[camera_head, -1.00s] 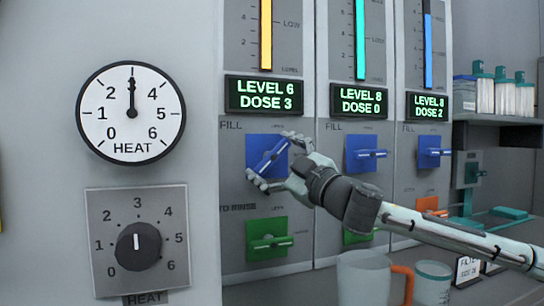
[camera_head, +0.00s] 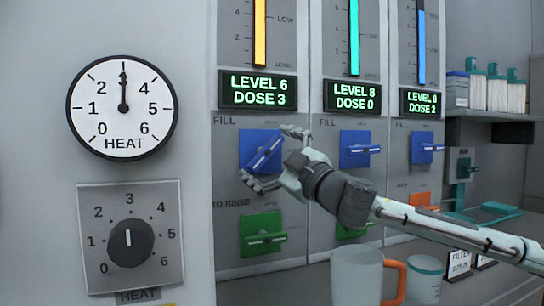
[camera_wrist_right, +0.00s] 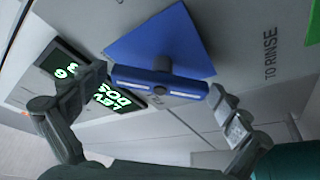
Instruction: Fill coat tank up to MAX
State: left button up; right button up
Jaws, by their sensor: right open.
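The left panel has a blue FILL valve with a blue bar handle (camera_head: 264,155), turned diagonally on its square plate. Above it a display (camera_head: 258,90) reads LEVEL 6 DOSE 3, under a yellow level column (camera_head: 260,32). My right gripper (camera_head: 277,158) is open, with one finger near each end of this handle. In the right wrist view the handle (camera_wrist_right: 160,83) lies between the spread fingers; I cannot tell whether they touch it. No coat label or MAX mark is readable. My left gripper is not in view.
The middle display (camera_head: 352,97) reads LEVEL 8 DOSE 0, above another blue valve (camera_head: 356,149). A green rinse valve (camera_head: 262,237) sits below my gripper. A heat gauge (camera_head: 122,107) and knob (camera_head: 130,243) are at left. A mug (camera_head: 357,279) stands below my right arm.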

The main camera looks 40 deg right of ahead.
jog(key=shift+s+d+f, duration=0.15)
jog(key=shift+s+f, duration=0.1)
jog(key=shift+s, duration=0.45)
jog(key=v, duration=1)
jog(key=shift+s, duration=0.3)
dwell(5.7)
